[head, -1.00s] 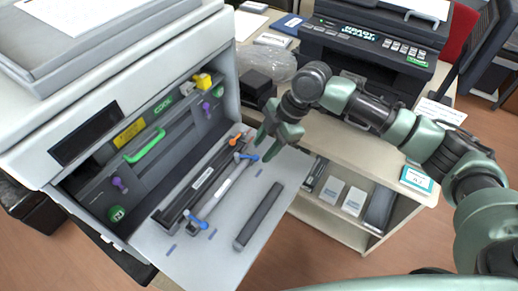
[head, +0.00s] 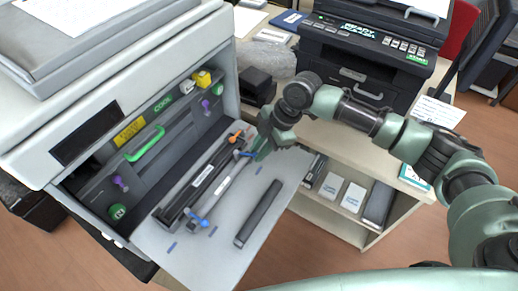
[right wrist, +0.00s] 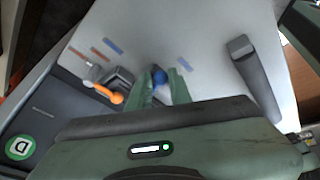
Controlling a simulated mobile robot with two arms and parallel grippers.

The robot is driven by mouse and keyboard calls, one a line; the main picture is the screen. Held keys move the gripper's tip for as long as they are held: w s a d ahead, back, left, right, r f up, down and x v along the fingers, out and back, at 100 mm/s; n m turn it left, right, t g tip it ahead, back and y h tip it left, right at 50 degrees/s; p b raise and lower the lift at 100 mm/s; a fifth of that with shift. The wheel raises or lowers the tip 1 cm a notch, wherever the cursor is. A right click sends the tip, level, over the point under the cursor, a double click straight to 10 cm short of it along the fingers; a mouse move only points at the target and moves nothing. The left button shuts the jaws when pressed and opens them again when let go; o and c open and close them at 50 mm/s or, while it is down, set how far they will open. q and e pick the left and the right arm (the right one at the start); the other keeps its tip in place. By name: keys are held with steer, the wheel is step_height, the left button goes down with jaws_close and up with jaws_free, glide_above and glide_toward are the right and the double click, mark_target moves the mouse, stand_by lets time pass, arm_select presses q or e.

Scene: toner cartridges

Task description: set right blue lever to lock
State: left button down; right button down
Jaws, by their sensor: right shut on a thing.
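The right blue lever (head: 238,154) sits at the far right end of the dark toner unit on the open grey door of the printer. My right gripper (head: 253,153) is at that lever, reaching in from the right. In the right wrist view the blue lever knob (right wrist: 159,76) shows between the two green fingers (right wrist: 162,82), which are shut on it. The fingers hide part of the lever. The other blue lever (head: 199,220) is at the near left end of the unit. My left gripper is not in view.
An orange lever (head: 236,136) is close beside my right gripper. A loose dark bar (head: 258,213) lies on the door (head: 222,247). Inside the printer are a green handle (head: 145,144) and purple knobs. A shelf with white boxes (head: 341,191) stands to the right.

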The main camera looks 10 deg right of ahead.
steer(key=m+p, duration=0.1)
steer(key=p, duration=0.1)
steer(key=s+a+m+t+p, duration=0.1)
steer(key=p, duration=0.1)
steer(key=s+m+p, duration=0.1)
steer(key=p, duration=0.1)
steer(key=shift+s+a+r+m+h, duration=0.15)
steer(key=shift+r+m+h, duration=0.1)
steer(key=shift+m+h, duration=0.05)
steer(key=shift+s+a+f+m+t, duration=0.1)
steer(key=shift+m+t, duration=0.2)
steer(key=shift+a+f+p, duration=0.1)
steer(key=shift+f+p, duration=0.05)
steer(key=shift+p, duration=0.15)
steer(key=c, duration=1.3)
jaws_free()
steer(key=shift+a, duration=0.1)
